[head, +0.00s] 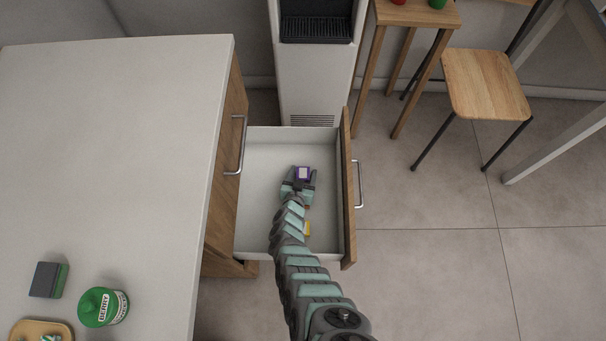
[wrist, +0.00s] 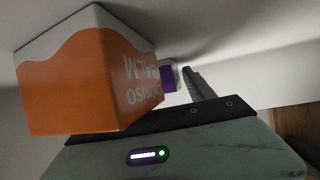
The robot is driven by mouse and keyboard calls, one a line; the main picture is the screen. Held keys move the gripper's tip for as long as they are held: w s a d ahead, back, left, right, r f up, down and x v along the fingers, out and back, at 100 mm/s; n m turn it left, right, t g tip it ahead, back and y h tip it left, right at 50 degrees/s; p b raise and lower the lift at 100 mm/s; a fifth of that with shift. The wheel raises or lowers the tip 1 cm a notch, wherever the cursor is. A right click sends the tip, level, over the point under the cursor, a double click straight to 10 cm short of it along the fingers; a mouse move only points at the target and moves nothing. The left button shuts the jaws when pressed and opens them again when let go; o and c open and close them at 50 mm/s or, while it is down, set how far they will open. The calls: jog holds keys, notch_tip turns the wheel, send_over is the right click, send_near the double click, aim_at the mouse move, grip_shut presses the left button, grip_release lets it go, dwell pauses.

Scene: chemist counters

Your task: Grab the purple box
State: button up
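The purple box (head: 302,173), small with a pale patch on top, is in the open drawer (head: 262,160), towards its far end. My gripper (head: 299,186) reaches down into the drawer at the box, and its fingertips appear on either side of it. In the wrist view part of the purple box (wrist: 168,78) shows beside one dark finger (wrist: 197,86). The other finger is hidden there behind an orange-and-white balm box (wrist: 80,85). Whether the fingers touch the purple box is not clear.
The balm box is very close to the wrist camera; a yellow-orange piece (head: 307,227) shows beside my arm. The drawer's wooden front (head: 347,190) and the counter (head: 110,150) flank my arm. A green jar (head: 97,307) stands on the counter.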

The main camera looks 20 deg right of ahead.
jog(key=c, duration=1.3)
jog(key=shift+o, duration=0.2)
jog(key=shift+r, duration=0.1)
